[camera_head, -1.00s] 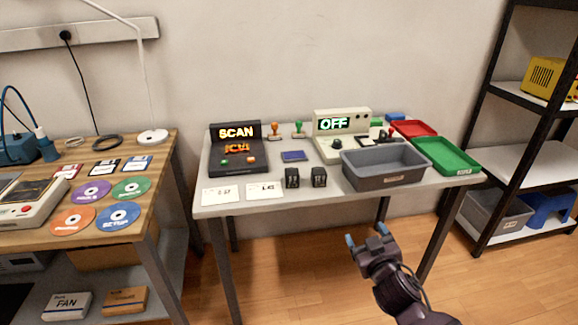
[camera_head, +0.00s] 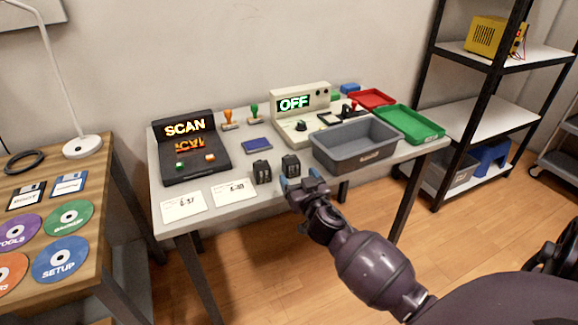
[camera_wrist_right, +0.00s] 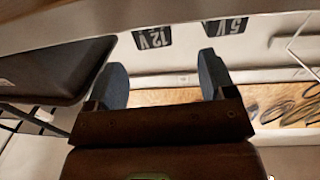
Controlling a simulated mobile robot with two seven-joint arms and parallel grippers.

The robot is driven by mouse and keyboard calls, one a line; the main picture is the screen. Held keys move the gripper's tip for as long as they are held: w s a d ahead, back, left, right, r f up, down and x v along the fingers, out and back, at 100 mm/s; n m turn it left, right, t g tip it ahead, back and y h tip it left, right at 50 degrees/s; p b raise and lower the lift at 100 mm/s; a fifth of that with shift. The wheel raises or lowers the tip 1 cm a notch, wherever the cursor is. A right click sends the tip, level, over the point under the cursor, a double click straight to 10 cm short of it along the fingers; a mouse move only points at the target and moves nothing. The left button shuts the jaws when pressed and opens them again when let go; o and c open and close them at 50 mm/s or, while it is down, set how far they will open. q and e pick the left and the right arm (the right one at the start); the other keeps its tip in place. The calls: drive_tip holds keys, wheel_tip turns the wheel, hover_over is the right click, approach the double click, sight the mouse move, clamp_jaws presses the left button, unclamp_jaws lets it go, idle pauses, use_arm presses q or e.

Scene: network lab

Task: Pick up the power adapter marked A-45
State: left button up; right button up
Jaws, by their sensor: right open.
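Two black power adapters stand side by side near the front of the grey table (camera_head: 235,200): a left one (camera_head: 262,171) and a right one (camera_head: 291,165). In the right wrist view the one nearer the bin reads 12V (camera_wrist_right: 152,37) and the other reads 5V (camera_wrist_right: 226,25). I cannot read an A-45 mark on either. Two white cards, left (camera_head: 184,204) and right (camera_head: 234,192), lie left of them; their print is too small to read surely. My right gripper (camera_head: 299,179) is open and empty, just in front of the right adapter, apart from it. My left gripper is not in view.
A grey bin (camera_head: 358,153) stands right of the adapters, close to my right gripper. A SCAN device (camera_head: 188,150), a blue pad (camera_head: 257,145) and an OFF device (camera_head: 302,114) stand behind. Green (camera_head: 409,125) and red (camera_head: 371,98) trays are farther right.

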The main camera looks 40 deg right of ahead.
sight(294, 166)
drive_tip(key=shift+x, duration=1.3)
drive_tip(key=x, duration=0.4)
drive_tip(key=shift+s+d+f+b, duration=0.1)
drive_tip(key=shift+s+d+b, duration=0.05)
drive_tip(key=shift+d+b, duration=0.2)
drive_tip(key=shift+w+d, duration=0.15)
drive_tip(key=shift+w, duration=0.2)
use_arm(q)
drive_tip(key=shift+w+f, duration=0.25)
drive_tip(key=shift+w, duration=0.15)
use_arm(e)
drive_tip(key=c, duration=0.9)
drive_tip(key=shift+c, duration=0.9)
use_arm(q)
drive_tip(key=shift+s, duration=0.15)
use_arm(e)
drive_tip(key=shift+r, duration=0.2)
